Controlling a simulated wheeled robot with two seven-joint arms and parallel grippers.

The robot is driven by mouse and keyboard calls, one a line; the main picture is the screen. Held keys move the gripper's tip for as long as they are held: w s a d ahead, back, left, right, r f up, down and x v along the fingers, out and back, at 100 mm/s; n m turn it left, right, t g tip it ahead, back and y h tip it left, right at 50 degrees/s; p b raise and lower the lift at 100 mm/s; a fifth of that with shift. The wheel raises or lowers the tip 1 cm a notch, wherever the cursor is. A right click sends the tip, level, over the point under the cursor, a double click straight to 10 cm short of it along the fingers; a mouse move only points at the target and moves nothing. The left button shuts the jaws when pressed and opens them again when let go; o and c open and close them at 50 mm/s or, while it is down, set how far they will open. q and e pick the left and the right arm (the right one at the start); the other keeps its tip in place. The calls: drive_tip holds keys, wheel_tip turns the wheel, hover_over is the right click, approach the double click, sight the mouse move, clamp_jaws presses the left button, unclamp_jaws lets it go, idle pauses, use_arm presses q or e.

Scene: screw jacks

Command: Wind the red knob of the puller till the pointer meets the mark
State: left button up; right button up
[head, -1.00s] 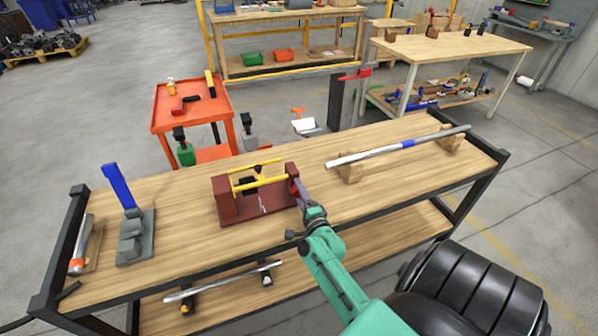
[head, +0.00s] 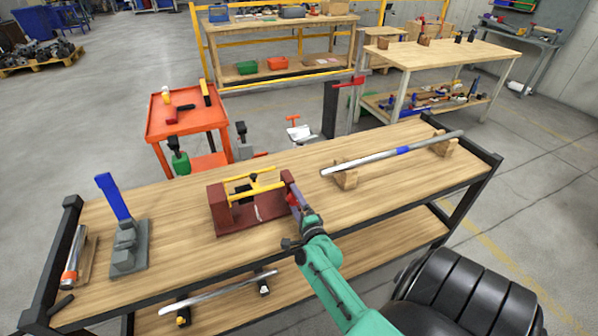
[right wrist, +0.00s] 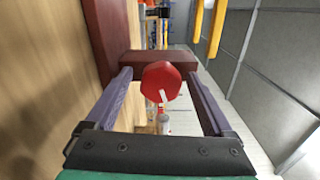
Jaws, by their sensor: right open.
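The puller (head: 222,206) is a dark red frame with yellow rods (head: 262,188) and a black slider between its end blocks. It stands mid-bench, and a pale line shows on its base. Its red knob (right wrist: 161,82) faces the right wrist camera in front of the dark red end block (right wrist: 160,64). My right gripper (right wrist: 159,100) is open, one purple finger on each side of the knob, with gaps visible. In the head view the right gripper (head: 293,194) is at the puller's right end and largely hides the knob. My left gripper is not in view.
The wooden bench (head: 180,205) also holds a blue-handled grey device (head: 128,245) at left and a silver bar (head: 380,156) on wooden blocks at right. An orange tool cart (head: 188,122) stands behind. Bare bench top lies on both sides of the puller.

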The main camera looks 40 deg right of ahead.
drive_tip(key=b+v, duration=0.1)
drive_tip(key=v, duration=1.3)
drive_tip(key=shift+s, duration=0.25)
drive_tip(key=shift+w+a, duration=0.1)
drive_tip(key=shift+a, duration=0.05)
